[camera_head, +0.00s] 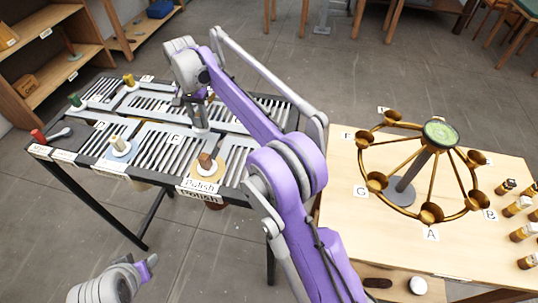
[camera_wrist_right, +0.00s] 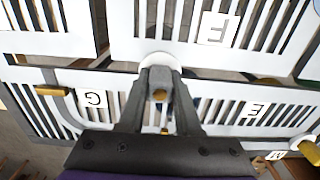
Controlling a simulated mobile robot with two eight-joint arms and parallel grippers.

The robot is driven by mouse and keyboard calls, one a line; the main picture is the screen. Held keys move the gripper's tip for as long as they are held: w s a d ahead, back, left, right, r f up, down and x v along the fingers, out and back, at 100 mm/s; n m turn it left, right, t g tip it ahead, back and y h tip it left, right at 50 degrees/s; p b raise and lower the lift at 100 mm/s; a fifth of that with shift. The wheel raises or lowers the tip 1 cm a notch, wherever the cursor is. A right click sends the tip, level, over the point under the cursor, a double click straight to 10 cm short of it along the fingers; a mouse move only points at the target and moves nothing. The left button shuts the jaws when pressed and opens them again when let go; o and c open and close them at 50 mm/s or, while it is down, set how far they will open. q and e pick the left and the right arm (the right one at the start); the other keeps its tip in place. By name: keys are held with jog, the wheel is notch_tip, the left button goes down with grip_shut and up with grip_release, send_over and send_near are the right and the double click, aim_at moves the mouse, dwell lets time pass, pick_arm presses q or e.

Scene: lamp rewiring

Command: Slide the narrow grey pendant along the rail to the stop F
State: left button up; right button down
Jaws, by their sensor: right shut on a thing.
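In the head view my right gripper (camera_head: 195,97) reaches down over the slotted table. It is shut on a narrow grey pendant (camera_head: 200,117), which stands upright in a gap between the slatted plates. In the wrist view the fingers (camera_wrist_right: 160,88) close around its gold-brown top (camera_wrist_right: 160,96), and a pale round flange (camera_wrist_right: 158,58) shows just beyond them. The fingers hide most of the body. The stop label F (camera_wrist_right: 217,28) is on the plate beyond the gripper, to the right.
Other pendants stand on the table: red (camera_head: 38,136), green (camera_head: 75,100), yellow (camera_head: 129,81), tan (camera_head: 118,143) and brown (camera_head: 205,161). Labels G (camera_wrist_right: 92,98) and E (camera_wrist_right: 254,110) flank the gripper. A wooden table with a brass wheel (camera_head: 430,213) stands at right.

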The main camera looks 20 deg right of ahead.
jog(key=shift+w+a, duration=0.25)
pick_arm(q)
jog(key=shift+w+r, duration=0.1)
pick_arm(e)
jog(key=shift+s, duration=0.1)
jog(key=shift+a+r, duration=0.1)
jog(key=shift+a, duration=0.1)
jog(key=w+a+p, duration=0.1)
jog(key=w+a, duration=0.2)
jog(key=shift+w+a+f, duration=0.1)
jog(key=shift+a+f, duration=0.1)
pick_arm(q)
jog(key=shift+w+r, duration=0.35)
jog(key=shift+r, duration=0.4)
pick_arm(e)
jog(key=shift+w+a+r, duration=0.1)
jog(key=shift+a+r, duration=0.05)
jog(key=shift+a, duration=0.3)
jog(key=c, duration=0.5)
grip_release()
